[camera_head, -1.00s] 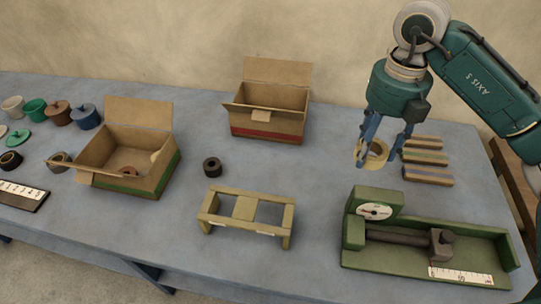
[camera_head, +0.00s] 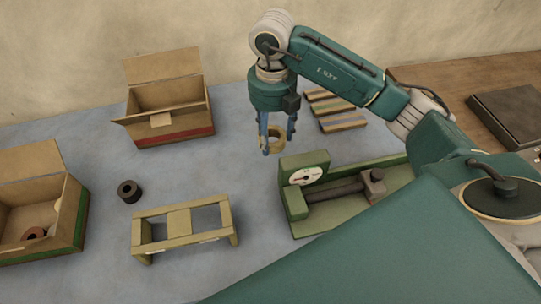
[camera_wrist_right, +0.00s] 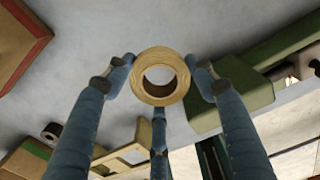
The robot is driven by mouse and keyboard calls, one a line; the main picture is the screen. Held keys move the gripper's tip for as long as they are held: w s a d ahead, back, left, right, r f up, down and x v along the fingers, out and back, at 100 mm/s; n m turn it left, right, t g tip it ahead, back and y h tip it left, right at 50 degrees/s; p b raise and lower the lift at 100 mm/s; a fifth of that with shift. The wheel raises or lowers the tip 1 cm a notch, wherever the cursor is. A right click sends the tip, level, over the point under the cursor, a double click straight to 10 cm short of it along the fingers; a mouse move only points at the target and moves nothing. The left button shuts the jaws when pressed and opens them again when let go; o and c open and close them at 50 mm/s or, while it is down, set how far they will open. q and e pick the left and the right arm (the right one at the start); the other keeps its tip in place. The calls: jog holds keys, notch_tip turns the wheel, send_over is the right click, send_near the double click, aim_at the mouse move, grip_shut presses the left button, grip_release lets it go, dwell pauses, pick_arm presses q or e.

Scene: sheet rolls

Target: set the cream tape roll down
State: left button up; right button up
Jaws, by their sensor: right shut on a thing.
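The cream tape roll (camera_head: 277,140) is a short ring with an open middle. My right gripper (camera_head: 277,143) points down and is shut on it, with fingers on both sides of the roll. In the right wrist view the roll (camera_wrist_right: 160,76) sits between the blue fingertips (camera_wrist_right: 160,80), its round hole facing the camera. The roll appears above the blue-grey table (camera_head: 100,180); its exact height is hard to tell. My left gripper is not in view.
A green gauge stand (camera_head: 303,172) is close at right. Wooden strips (camera_head: 335,110) lie behind it. A wooden frame (camera_head: 180,222), a dark roll (camera_head: 129,191), a red-striped box (camera_head: 170,110) and a green-striped box (camera_head: 75,215) stand leftward. Table between dark roll and gripper is clear.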

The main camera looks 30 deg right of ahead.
send_over(272, 164)
notch_tip(272, 164, down, 4)
jog(key=shift+f, duration=0.25)
notch_tip(272, 164, down, 4)
jog(key=shift+f+p, duration=0.25)
jog(key=shift+p, duration=0.3)
jog(key=shift+f, duration=0.25)
jog(key=o, duration=1.2)
jog(key=shift+c, duration=0.2)
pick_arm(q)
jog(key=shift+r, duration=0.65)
